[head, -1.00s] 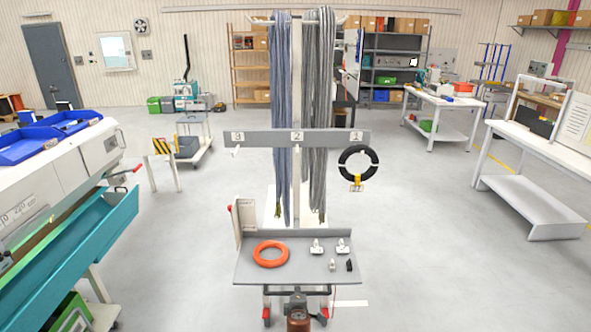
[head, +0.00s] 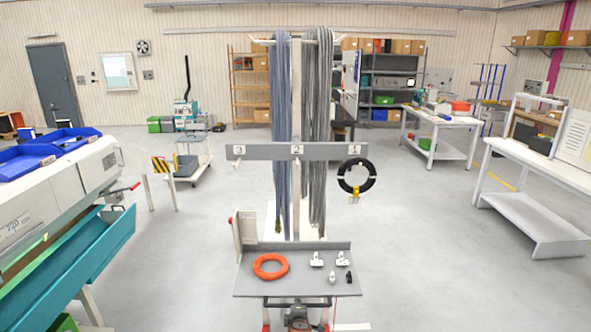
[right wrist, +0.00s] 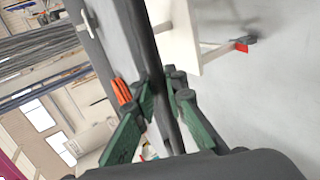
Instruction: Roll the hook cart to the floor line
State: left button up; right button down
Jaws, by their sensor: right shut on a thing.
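The hook cart stands upright in front of me in the head view. It has a grey numbered board (head: 335,152) and a grey tray (head: 260,287). Blue-grey cables (head: 281,130) and grey cables (head: 317,130) hang on it. A black coil (head: 356,176) hangs at hook 1. My right gripper (right wrist: 165,90) is shut on the dark handle bar (right wrist: 150,45) in the right wrist view. A white floor strip (head: 352,327) lies beside the cart's base; I cannot tell if it is the floor line. My left gripper is not in view.
An orange ring (head: 270,266) and small white fittings (head: 316,259) lie on the tray. A machine with a teal drawer (head: 75,265) stands at left. A white workbench (head: 535,160) stands at right, near a yellow floor stripe (head: 500,181). Grey floor is open around the cart.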

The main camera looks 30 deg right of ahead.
aim_at(298, 291)
jog(key=shift+w+d+r+b, duration=0.1)
jog(key=shift+w+d+b, duration=0.15)
jog(key=shift+w+b, duration=0.15)
jog(key=shift+w+d+b, duration=0.5)
jog(key=shift+w+b, duration=0.05)
jog(key=shift+w, duration=0.3)
jog(key=shift+w+d+b, duration=0.5)
jog(key=shift+w+d, duration=0.05)
jog(key=shift+w, duration=0.25)
jog(key=shift+w+d+b, duration=0.5)
jog(key=shift+w+b, duration=0.05)
jog(key=shift+w, duration=0.3)
jog(key=shift+w+d+b, duration=0.3)
jog(key=shift+w, duration=0.2)
jog(key=shift+w+d+b, duration=0.3)
jog(key=shift+w, duration=0.2)
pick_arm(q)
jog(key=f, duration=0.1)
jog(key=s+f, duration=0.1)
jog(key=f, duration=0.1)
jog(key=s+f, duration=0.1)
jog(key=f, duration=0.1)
pick_arm(e)
jog(key=c, duration=1.6)
grip_release()
jog(key=shift+s, duration=0.1)
